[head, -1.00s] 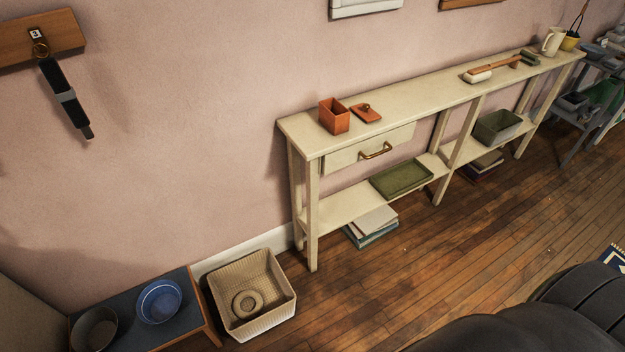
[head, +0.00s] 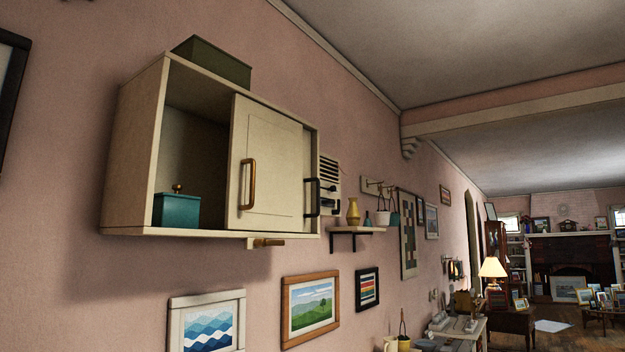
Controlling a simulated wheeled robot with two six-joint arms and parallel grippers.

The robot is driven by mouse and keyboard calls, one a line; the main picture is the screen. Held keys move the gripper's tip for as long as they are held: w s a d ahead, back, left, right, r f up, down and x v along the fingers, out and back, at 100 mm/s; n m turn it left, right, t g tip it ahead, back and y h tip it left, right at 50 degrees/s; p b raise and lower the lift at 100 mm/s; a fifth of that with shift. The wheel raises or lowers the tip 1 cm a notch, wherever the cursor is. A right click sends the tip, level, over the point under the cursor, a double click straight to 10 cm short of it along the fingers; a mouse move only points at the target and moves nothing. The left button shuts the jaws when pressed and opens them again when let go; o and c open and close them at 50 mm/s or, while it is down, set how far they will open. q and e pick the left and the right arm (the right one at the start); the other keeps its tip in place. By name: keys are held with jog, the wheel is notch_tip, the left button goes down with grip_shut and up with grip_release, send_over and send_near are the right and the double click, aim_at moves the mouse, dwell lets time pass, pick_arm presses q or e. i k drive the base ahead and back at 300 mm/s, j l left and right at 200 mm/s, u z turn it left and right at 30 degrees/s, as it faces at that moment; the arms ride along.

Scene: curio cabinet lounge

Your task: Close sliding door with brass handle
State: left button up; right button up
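A cream wall cabinet (head: 137,170) hangs on the pink wall at the left of the head view. Its front sliding door (head: 275,165) with the brass handle (head: 248,184) stands over the right half, so the left half is open. A second panel (head: 309,165) with a black handle (head: 312,197) shows behind it at the right end. A teal box (head: 177,210) with a brass knob stands inside the open left half. Neither of my grippers is in the head view.
A dark green box (head: 212,62) sits on top of the cabinet. A brass-coloured peg (head: 266,242) sticks out below it. A small shelf (head: 357,230) with pots is on the wall to the right. Framed pictures (head: 310,308) hang below. The space before the cabinet looks clear.

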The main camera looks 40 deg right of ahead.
aim_at(264, 185)
jog(key=z, duration=0.9)
jog(key=i+l+z, duration=0.15)
jog(key=i, duration=0.1)
